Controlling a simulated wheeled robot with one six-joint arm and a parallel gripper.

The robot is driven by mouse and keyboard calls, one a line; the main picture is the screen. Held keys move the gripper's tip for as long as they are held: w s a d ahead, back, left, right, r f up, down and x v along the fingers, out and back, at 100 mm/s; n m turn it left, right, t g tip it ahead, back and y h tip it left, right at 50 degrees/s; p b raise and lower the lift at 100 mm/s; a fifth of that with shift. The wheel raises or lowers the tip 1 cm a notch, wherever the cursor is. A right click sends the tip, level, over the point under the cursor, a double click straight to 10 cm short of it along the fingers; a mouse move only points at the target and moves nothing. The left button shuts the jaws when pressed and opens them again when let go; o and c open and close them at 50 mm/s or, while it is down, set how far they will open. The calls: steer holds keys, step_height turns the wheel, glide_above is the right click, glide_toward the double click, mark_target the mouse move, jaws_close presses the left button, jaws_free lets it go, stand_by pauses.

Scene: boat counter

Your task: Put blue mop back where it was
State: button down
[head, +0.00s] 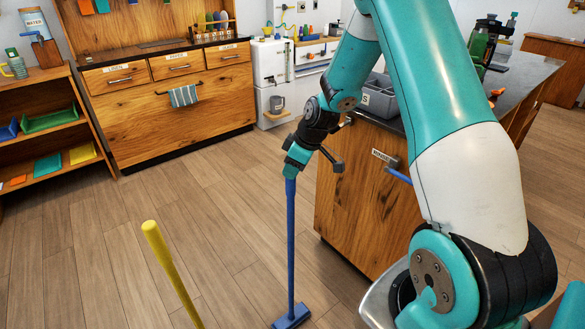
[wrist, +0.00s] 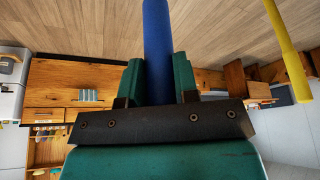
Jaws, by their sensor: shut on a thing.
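The blue mop stands roughly upright in the head view, with a long blue handle (head: 291,240) and a flat blue head (head: 291,317) low near the floor. I cannot tell whether its head touches the floor. My gripper (head: 293,168) is shut on the upper end of the handle. In the wrist view, the green fingers of my gripper (wrist: 158,82) sit on both sides of the blue mop's handle (wrist: 157,40). A small labelled grey holder (head: 391,163) is on the island's side, with a blue bar (head: 398,176) just below it, partly hidden by my arm.
A yellow pole (head: 172,272) stands left of the mop and also shows in the wrist view (wrist: 290,55). The wooden island (head: 350,205) is close on the right. A drawer cabinet (head: 180,110) and a shelf (head: 50,130) stand behind. Floor between is clear.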

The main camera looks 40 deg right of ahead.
steer(key=shift+f, duration=0.25)
steer(key=c, duration=0.9)
jaws_free()
steer(key=shift+o, duration=0.2)
